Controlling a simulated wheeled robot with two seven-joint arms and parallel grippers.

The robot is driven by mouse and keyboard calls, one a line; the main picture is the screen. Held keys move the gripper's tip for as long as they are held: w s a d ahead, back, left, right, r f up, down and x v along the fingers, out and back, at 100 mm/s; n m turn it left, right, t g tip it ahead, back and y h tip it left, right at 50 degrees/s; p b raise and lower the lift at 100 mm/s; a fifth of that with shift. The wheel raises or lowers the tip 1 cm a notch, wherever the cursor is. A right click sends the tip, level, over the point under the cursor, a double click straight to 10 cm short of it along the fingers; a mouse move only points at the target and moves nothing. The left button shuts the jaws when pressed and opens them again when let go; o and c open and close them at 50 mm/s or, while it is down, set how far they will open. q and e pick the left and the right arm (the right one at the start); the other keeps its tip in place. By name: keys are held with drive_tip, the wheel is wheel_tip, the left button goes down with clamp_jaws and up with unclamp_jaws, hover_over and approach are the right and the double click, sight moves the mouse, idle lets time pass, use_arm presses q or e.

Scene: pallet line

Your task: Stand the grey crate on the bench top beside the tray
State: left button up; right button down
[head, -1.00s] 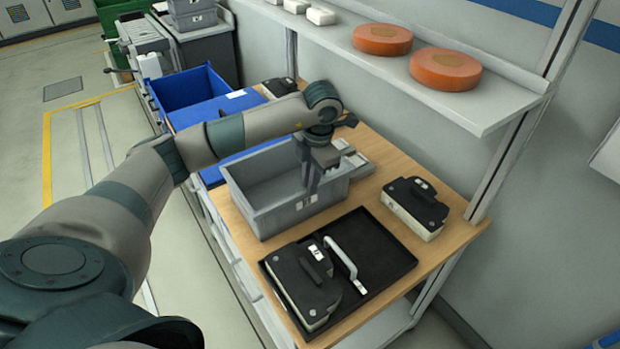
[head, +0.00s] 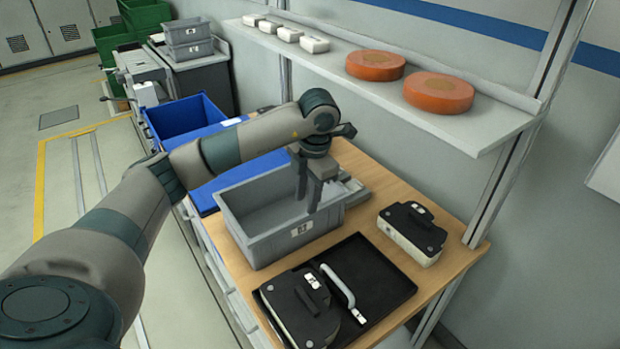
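The grey crate (head: 262,250) stands upright on the wooden bench top (head: 372,178), beside the black tray (head: 385,301). It looks empty, though my arm hides part of its inside. My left gripper (head: 308,203) points down at the crate's near wall, towards its right end. Its two fingers show apart with nothing seen held between them, their tips about at rim height. I cannot tell whether they touch the rim. My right gripper is out of view.
A blue bin (head: 186,121) is behind my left arm. A shelf (head: 420,105) with orange discs (head: 438,93) overhangs the bench's back.

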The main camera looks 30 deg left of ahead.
use_arm(q)
wheel_tip(320, 180, up, 8)
drive_tip(key=d+b, duration=0.1)
idle(0.4)
idle(0.6)
drive_tip(key=shift+r, duration=0.15)
